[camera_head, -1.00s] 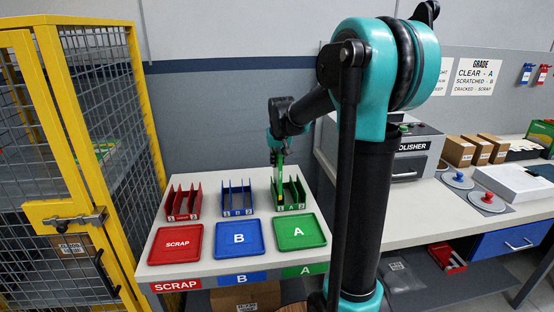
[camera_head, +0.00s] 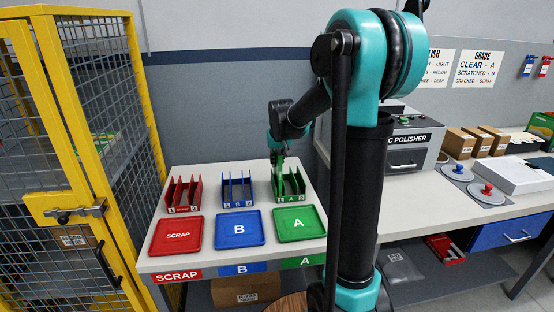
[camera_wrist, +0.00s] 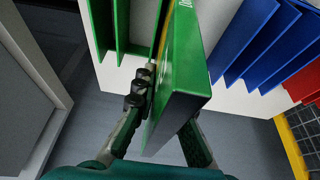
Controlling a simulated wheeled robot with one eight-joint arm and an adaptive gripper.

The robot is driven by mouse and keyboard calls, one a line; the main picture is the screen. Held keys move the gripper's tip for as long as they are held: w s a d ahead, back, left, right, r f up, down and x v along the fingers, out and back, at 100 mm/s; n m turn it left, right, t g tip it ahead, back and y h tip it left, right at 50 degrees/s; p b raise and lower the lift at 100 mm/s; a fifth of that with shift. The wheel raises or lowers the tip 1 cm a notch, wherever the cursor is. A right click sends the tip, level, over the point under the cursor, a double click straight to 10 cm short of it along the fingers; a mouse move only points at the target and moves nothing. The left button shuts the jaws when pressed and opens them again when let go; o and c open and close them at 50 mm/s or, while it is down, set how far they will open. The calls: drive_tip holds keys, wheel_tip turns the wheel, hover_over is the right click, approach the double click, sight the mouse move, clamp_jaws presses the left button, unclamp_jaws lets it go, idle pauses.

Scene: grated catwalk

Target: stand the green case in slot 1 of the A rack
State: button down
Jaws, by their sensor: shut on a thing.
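The green case (camera_wrist: 185,62) is upright between the fingers of my gripper (camera_wrist: 165,110), which is shut on it. In the head view my gripper (camera_head: 277,152) is above the left end of the green A rack (camera_head: 291,197), with the case (camera_head: 279,172) hanging down there. The rack's dividers (camera_wrist: 118,28) show beside the case in the wrist view. The case is at the rack's side nearer the blue rack. Its lower edge is hidden, so I cannot tell whether it is inside the slot or touching the rack's floor.
The blue B rack (camera_head: 237,202) and red scrap rack (camera_head: 183,206) stand left of the A rack. Green (camera_head: 298,224), blue (camera_head: 239,229) and red (camera_head: 175,235) trays lie in front. A yellow mesh cage (camera_head: 129,150) stands at left, the polisher (camera_head: 412,150) at right.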

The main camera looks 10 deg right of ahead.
drive_tip(key=shift+f, duration=0.4)
drive_tip(key=c, duration=1.5)
unclamp_jaws()
drive_tip(key=shift+o, duration=0.5)
drive_tip(key=o, duration=0.3)
drive_tip(key=shift+r, duration=4)
